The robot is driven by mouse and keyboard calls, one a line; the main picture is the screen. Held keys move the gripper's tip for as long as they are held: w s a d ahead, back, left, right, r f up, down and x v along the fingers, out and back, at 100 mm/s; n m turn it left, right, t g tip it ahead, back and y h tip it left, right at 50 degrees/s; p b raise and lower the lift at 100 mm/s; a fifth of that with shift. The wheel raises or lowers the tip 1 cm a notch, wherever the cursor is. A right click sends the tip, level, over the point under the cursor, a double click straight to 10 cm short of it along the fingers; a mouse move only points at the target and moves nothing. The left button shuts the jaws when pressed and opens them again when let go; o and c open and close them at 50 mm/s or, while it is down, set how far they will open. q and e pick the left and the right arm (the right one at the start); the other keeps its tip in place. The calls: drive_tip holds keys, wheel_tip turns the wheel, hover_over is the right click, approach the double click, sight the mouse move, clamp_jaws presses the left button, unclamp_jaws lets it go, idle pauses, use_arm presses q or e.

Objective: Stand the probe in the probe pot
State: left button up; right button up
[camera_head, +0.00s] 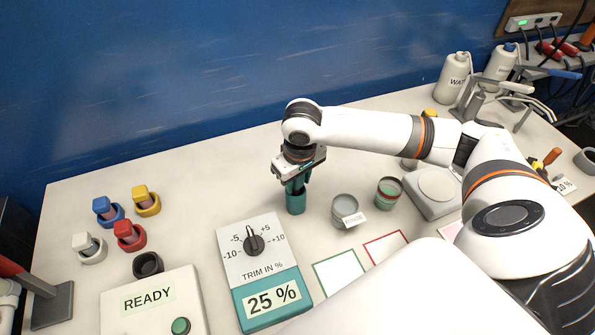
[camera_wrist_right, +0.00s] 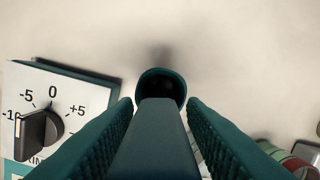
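My right gripper (camera_head: 298,182) points down at the middle of the table, directly over the teal probe pot (camera_head: 296,203). In the right wrist view the pot (camera_wrist_right: 178,74) shows its round rim and dark opening just beyond the fingertips. The teal probe (camera_wrist_right: 155,140) lies between the two ridged fingers, its far end over the pot's opening. Narrow gaps show on both sides of the probe, so the fingers look open around it. How deep the probe sits in the pot is hidden. My left gripper is not in view.
The trim dial box (camera_head: 253,262) stands just left and in front of the pot. A grey labelled cup (camera_head: 345,206) and a red-green cup (camera_head: 389,191) are to the right. Coloured plugs in holders (camera_head: 126,231) are at the left. The table behind the pot is clear.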

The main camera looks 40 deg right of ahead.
drive_tip(key=shift+o, duration=0.9)
